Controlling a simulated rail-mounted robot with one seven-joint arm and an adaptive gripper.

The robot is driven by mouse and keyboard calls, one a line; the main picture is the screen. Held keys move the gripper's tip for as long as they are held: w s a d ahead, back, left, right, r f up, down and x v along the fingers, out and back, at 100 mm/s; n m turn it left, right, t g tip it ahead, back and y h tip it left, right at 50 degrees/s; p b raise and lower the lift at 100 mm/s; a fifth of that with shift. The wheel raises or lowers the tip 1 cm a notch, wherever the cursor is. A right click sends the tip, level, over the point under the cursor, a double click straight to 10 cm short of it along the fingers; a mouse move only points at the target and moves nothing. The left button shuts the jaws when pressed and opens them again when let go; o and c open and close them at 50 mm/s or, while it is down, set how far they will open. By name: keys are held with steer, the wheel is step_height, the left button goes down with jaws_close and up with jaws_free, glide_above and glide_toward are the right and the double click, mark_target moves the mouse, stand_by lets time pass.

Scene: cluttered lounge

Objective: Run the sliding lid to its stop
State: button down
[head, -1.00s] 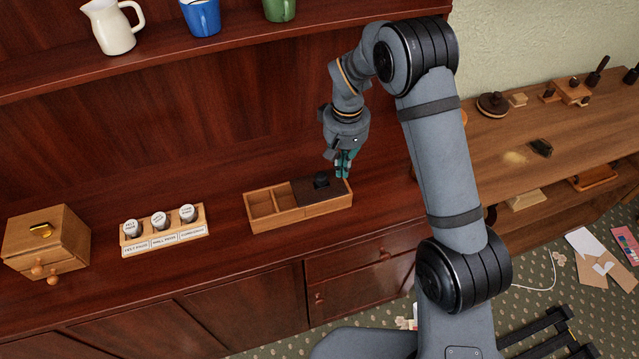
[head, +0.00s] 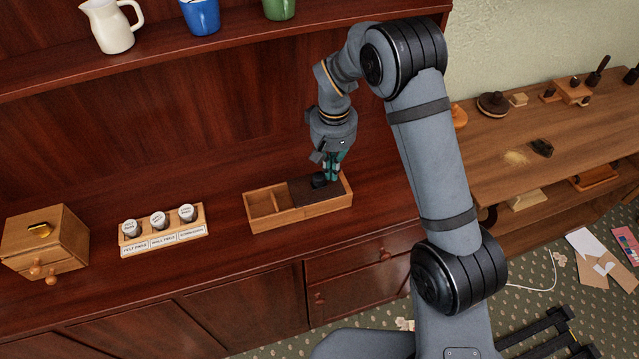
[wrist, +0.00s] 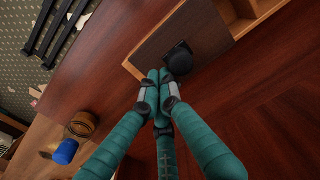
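The long wooden box (head: 262,223) stands on the cabinet top, with two open compartments at its left. Its dark brown sliding lid (head: 329,199) covers roughly the right half; the lid also shows in the wrist view (wrist: 165,42). A black round knob (head: 318,181) stands up from the lid, and it is clear in the wrist view (wrist: 179,58). My gripper (head: 331,179) has its teal fingers pointing down just right of the knob, above the lid. In the wrist view its fingertips (wrist: 157,80) are together, with nothing between them. They are close beside the knob; whether they touch it I cannot tell.
A rack of labelled grey-topped pieces (head: 163,240) and a small drawer chest (head: 45,243) stand left of the box. A shelf (head: 230,40) with a jug and mugs runs above. The cabinet top between rack and box is clear.

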steer(key=b, duration=0.1)
glide_toward(293, 193)
steer(key=shift+a+f, duration=0.65)
steer(key=shift+f, duration=1.95)
steer(key=shift+s, duration=0.25)
stand_by(0.5)
steer(key=shift+d, duration=0.15)
steer(key=shift+w+d, duration=0.3)
steer(key=shift+d, duration=0.3)
step_height(293, 193, up, 7)
steer(key=p, duration=0.4)
steer(key=shift+p, duration=0.4)
step_height(293, 193, down, 7)
steer(key=b, duration=0.5)
steer(key=shift+s+a, duration=0.2)
steer(key=shift+a, duration=0.2)
